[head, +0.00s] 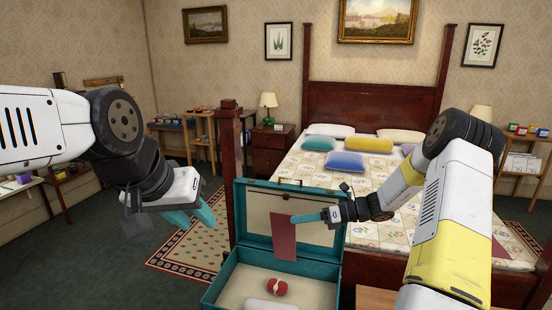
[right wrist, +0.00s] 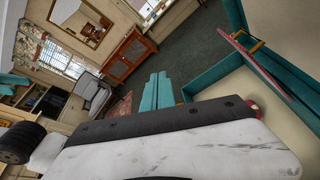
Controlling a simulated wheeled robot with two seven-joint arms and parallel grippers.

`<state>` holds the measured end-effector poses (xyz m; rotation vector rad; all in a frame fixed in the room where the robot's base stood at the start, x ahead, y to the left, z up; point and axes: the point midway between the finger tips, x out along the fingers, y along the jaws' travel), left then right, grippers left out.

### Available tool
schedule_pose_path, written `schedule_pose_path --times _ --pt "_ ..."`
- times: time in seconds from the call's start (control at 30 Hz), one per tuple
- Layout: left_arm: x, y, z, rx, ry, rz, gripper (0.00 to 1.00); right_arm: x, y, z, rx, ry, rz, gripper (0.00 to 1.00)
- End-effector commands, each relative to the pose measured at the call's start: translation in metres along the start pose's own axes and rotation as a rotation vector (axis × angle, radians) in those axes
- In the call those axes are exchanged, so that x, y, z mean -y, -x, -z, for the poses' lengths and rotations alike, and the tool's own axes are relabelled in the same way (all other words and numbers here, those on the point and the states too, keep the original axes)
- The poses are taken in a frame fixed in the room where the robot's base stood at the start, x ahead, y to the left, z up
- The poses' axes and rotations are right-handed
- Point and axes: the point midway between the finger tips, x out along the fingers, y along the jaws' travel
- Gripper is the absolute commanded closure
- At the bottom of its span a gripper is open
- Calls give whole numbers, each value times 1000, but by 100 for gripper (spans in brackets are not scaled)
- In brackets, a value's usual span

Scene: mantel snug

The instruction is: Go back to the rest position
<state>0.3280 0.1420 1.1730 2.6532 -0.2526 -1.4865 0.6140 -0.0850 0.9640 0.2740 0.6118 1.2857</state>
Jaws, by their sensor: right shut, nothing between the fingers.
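My right gripper (head: 294,219) is shut and empty, held above the open teal suitcase (head: 214,290) in front of its raised lid. Its teal fingers also show side by side in the right wrist view (right wrist: 161,76). My left gripper (head: 201,226) hangs at the left in the head view, its two teal fingers apart with nothing seen between them. It is clear of the suitcase.
A red and white ball (head: 279,288) and a white roll (head: 270,304) lie in the suitcase. A flat dark red thing (head: 284,236) stands upright by its lid. The bed (head: 335,185) is behind, with a bedpost (head: 230,165) near the lid. Open floor (head: 110,265) is at left.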

Motion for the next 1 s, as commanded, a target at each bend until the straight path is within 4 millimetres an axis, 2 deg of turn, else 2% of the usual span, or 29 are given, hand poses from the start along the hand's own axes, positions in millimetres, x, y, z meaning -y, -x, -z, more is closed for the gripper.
schedule_pose_path --times 0.03,0.1,0.27,0.5,0.8,1.0 --pt "0 0 0 0 0 0 64 -22 2 -9 -78 117 3 100" --pt "0 0 0 0 0 0 64 -49 5 -14 -178 275 -1 100" --pt "0 0 0 0 0 0 64 -107 18 -23 -396 635 -18 100" --pt "0 0 0 0 0 0 64 -186 51 -26 -697 1167 -72 100" --pt "0 0 0 0 0 0 64 -268 104 -18 -1050 1802 -170 100" --pt "0 0 0 0 0 0 64 -306 136 -8 -1261 2156 -241 100"
